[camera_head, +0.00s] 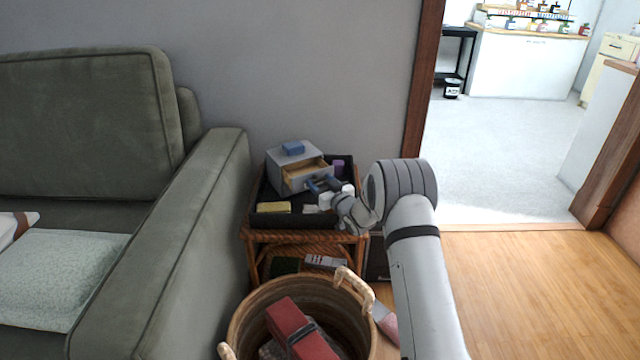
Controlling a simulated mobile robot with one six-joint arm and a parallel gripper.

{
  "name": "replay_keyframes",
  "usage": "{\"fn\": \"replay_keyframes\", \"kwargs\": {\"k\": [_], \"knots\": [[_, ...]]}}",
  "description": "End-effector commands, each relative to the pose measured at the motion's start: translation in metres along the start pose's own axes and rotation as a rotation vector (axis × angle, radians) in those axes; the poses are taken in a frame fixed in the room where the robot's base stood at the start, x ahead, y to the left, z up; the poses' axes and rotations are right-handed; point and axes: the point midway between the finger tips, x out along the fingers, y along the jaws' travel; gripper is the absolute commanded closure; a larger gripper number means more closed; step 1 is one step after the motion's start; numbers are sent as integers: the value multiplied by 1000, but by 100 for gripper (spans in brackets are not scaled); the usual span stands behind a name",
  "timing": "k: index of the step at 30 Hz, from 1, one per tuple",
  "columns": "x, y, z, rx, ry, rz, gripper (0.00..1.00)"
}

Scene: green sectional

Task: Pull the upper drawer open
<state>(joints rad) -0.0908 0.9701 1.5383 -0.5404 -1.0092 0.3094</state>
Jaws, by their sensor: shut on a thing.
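A small grey drawer unit (277,177) stands in a black tray on the wicker side table, with a blue block (293,148) on top. Its upper drawer (300,174) is pulled partly out, and its light wood inside shows. My gripper (318,186) is at the front of this drawer, shut on its handle. The handle itself is hidden by my fingers. The lower part of the unit's front is mostly hidden by the drawer and my gripper.
The black tray (258,217) also holds a yellow block (273,207) and a purple item (338,167). The green sofa (215,190) stands close on the left. A basket (240,325) with a red item is in front. Open wooden floor (520,290) lies right.

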Motion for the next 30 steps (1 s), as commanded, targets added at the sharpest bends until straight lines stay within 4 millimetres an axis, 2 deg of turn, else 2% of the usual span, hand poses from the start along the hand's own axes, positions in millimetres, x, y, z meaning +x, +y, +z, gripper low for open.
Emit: {"fn": "replay_keyframes", "kwargs": {"k": [2,9,21,22,30], "knots": [[0,0,0,0,0,0,67],[0,0,0,0,0,0,87],[-7,6,0,0,0,5,87],[-8,6,0,0,0,6,44],[-7,6,0,0,0,5,24]]}}
